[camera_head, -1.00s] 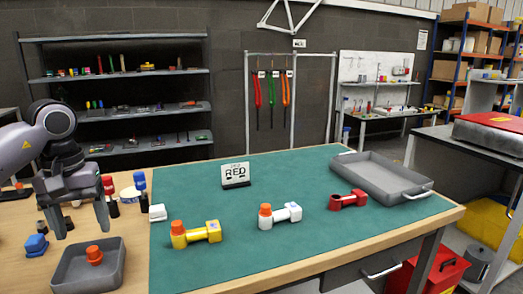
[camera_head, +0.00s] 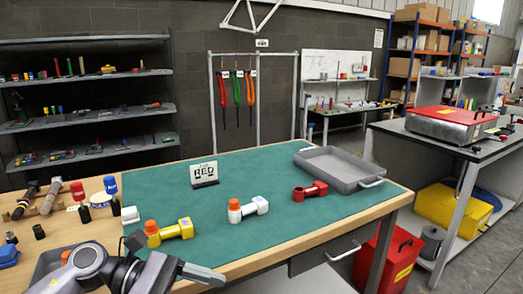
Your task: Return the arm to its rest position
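My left arm comes in at the bottom left, folded low in front of the bench edge. Its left gripper (camera_head: 203,274) points right, near the front edge of the bench; its fingers are too unclear to tell open from shut, and I see nothing held. My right gripper is out of view. On the green mat (camera_head: 250,170) lie a yellow part with an orange cap (camera_head: 170,232), a white part with an orange cap (camera_head: 248,209) and a red part with an open ring end (camera_head: 310,190).
A grey tray (camera_head: 340,168) sits at the mat's right end. A grey bin (camera_head: 50,262) at the lower left is partly hidden by my arm. Red and blue-topped bottles (camera_head: 78,192) stand left. A red toolbox (camera_head: 392,262) is on the floor right of the bench.

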